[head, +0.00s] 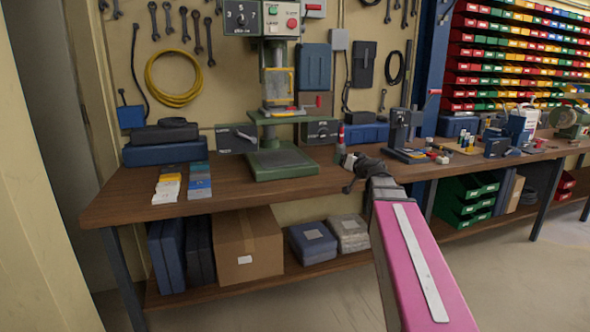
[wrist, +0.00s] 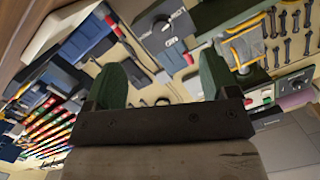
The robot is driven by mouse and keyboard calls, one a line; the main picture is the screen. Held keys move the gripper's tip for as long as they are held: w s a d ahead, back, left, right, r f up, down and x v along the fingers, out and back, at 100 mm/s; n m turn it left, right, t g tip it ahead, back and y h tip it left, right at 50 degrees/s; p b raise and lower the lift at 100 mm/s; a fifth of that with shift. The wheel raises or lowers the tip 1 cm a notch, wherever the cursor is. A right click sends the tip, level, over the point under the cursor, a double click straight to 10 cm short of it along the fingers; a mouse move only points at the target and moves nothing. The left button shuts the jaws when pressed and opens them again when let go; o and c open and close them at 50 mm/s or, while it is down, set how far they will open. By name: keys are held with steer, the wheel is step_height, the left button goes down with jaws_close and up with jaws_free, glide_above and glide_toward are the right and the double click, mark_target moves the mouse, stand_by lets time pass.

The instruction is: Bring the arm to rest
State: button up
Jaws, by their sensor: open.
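My arm (head: 415,250) reaches up from the lower right of the head view, a pink link with a white strip. Its dark end, my gripper (head: 348,166), is in front of the workbench (head: 110,205), right of the green drill press base. In the wrist view my gripper (wrist: 163,70) shows two green fingers spread wide apart, with nothing between them. The wrist picture is strongly tilted and shows the wall tools and machine beyond the fingers. Whether the gripper touches the bench cannot be told.
A green drill press (head: 282,163) stands on the bench. A small press (head: 400,130) stands right of my gripper. Blue cases (head: 165,153) and colored strips (head: 198,182) lie at left. A cardboard box (head: 247,245) sits on the lower shelf. The floor in front is clear.

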steer(key=s+a+f+n+g, duration=0.1)
steer(key=s+a+f+g, duration=0.15)
steer(key=f, duration=0.45)
steer(key=s+a+f+g, duration=0.1)
steer(key=s+f+g, duration=0.2)
steer(key=f, duration=0.5)
steer(key=s+d+f+g+h, duration=0.2)
steer(key=s+f+g+h, duration=0.4)
steer(key=s+f, duration=1.4)
step_height(320, 180, down, 3)
steer(key=g, duration=0.3)
steer(key=shift+s+d+m+g, duration=0.35)
steer(key=shift+s+m, duration=0.05)
